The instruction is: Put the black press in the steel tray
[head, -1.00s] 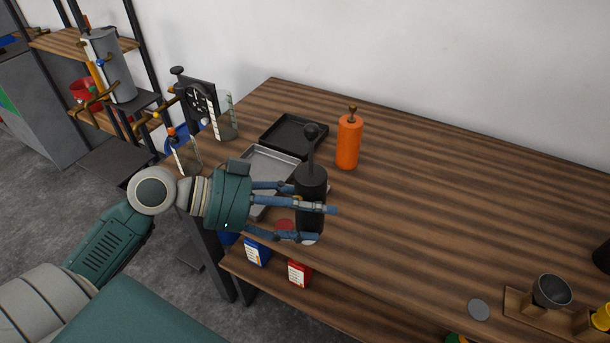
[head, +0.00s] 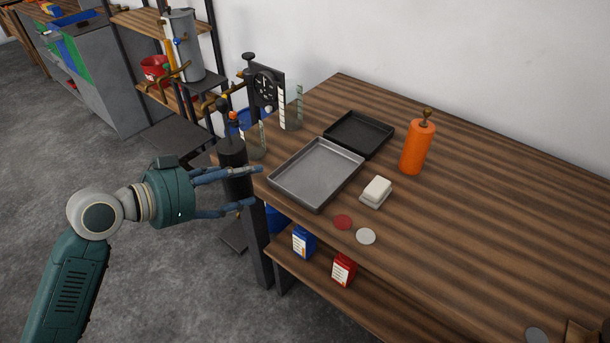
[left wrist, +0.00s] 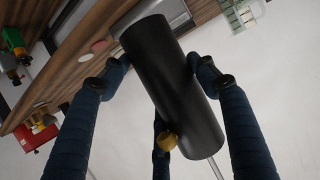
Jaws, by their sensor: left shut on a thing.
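The black press (head: 232,158), a dark cylinder with a plunger rod and knob on top, is held roughly upright in my left gripper (head: 246,186). The gripper's blue fingers are shut around it, just off the left end of the table. In the left wrist view the black press (left wrist: 172,82) lies between the fingers, with a small brass-coloured part near its lower end. The steel tray (head: 316,173) lies empty on the table, right of the press and apart from it. My right gripper is not in view.
A black tray (head: 358,134) lies behind the steel tray. An orange cylinder (head: 415,148), a white block on a small dish (head: 376,190) and red and grey discs (head: 343,222) are to the right. A gauge stand (head: 265,88) and glass vessels crowd the table's far left corner.

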